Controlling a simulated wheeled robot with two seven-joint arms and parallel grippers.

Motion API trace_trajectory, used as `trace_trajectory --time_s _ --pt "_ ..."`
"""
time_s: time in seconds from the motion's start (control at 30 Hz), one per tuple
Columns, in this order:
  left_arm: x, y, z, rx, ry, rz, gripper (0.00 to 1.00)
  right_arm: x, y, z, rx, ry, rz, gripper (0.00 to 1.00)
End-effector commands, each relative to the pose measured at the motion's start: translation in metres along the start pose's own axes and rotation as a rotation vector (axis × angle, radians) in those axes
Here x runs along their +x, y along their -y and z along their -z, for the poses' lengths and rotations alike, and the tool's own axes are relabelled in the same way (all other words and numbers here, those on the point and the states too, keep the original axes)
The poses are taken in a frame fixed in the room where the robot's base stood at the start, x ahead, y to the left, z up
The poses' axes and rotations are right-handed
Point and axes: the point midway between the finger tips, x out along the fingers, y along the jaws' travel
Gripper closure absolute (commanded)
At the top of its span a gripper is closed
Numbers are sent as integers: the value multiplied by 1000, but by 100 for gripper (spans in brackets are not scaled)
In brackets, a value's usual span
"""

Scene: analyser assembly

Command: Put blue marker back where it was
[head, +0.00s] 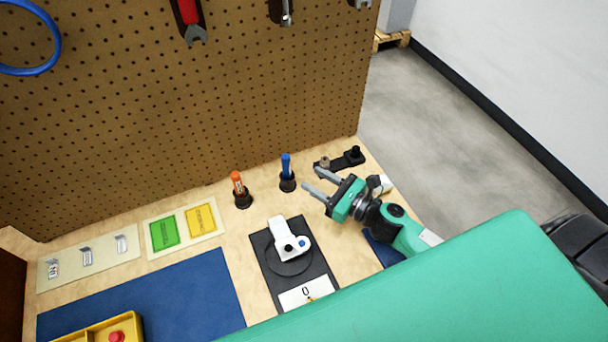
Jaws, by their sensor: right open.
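The blue marker (286,165) stands upright in a black round holder (288,184) near the back of the bench. My right gripper (311,182) is open and empty just to the right of the marker, its fingers pointing left toward it. A gap shows between the fingertips and the marker. An orange marker (237,181) stands in a similar black holder (243,200) to the left. My left gripper is not in view.
A white device (289,240) sits on a black plate (262,250) in front of the markers. Green (164,233) and yellow (201,219) cards lie left, beside a blue mat (190,290). A pegboard (180,110) rises behind. A black fixture (345,161) sits at the back right.

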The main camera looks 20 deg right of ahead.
Motion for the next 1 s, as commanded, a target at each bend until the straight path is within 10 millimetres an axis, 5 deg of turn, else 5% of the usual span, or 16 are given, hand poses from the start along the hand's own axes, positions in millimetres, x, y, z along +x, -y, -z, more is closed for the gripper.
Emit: trace_trajectory --time_s 0.3,1.0 --pt "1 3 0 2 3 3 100 -20 0 0 0 0 0 59" --pt "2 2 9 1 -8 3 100 -21 0 0 0 0 1 59"
